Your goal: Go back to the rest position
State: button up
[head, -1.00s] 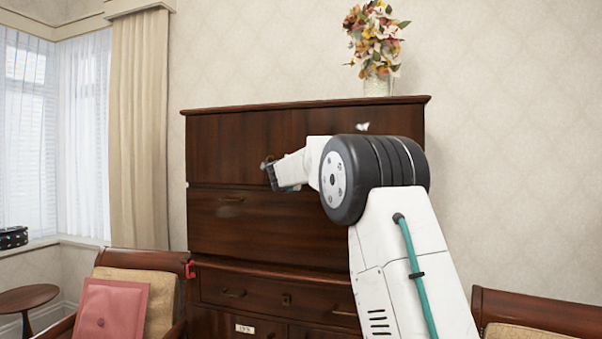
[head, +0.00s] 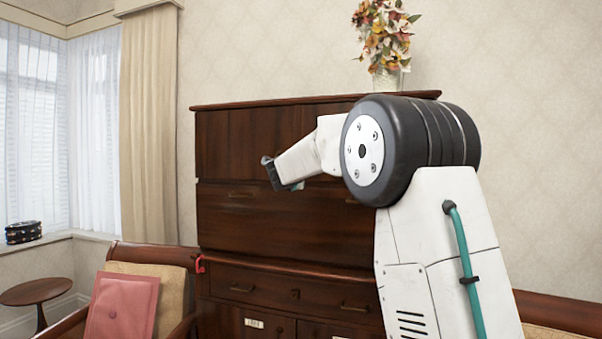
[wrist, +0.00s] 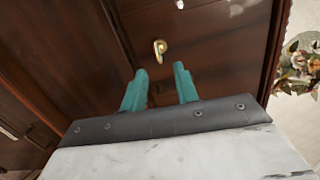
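My gripper (wrist: 160,82) shows in the wrist view as two teal fingers with a clear gap between them and nothing held. In the head view my gripper (head: 282,186) is at the end of my raised arm, in front of the dark wooden cabinet (head: 235,150). My arm is bent at the large black joint, with the gripper pointing left. The cabinet front also fills much of the wrist view (wrist: 215,50), with a brass handle (wrist: 160,47) just beyond the fingertips. I cannot tell how far the fingers are from the wood.
A vase of flowers (head: 388,40) stands on the cabinet. A chair with a pink cushion (head: 122,305) is at the lower left, beside a small round table (head: 37,290). Another chair (head: 560,310) is at the lower right. A red object (head: 200,264) is at the cabinet's left edge.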

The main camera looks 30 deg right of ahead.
jog(key=a+f+n+t+y, duration=0.2)
jog(key=a+f+n+y, duration=0.75)
jog(key=a+n, duration=0.2)
jog(key=s+a+f+n+g+y, duration=0.55)
jog(key=s+a+f+n, duration=0.25)
jog(key=s+a, duration=0.4)
jog(key=s+a+f+n+g, duration=0.1)
jog(key=s+f+n+g, duration=0.1)
jog(key=s, duration=1.1)
jog(key=s+a+f+n+g+h, duration=0.1)
jog(key=s+f, duration=0.4)
jog(key=s, duration=0.8)
jog(key=s+a+f+n+g, duration=0.3)
jog(key=s+n+g, duration=0.1)
jog(key=s, duration=1)
jog(key=shift+f+n+g+h, duration=0.3)
jog(key=shift+f+n+g, duration=0.1)
jog(key=shift+n, duration=0.35)
jog(key=shift+o, duration=0.2)
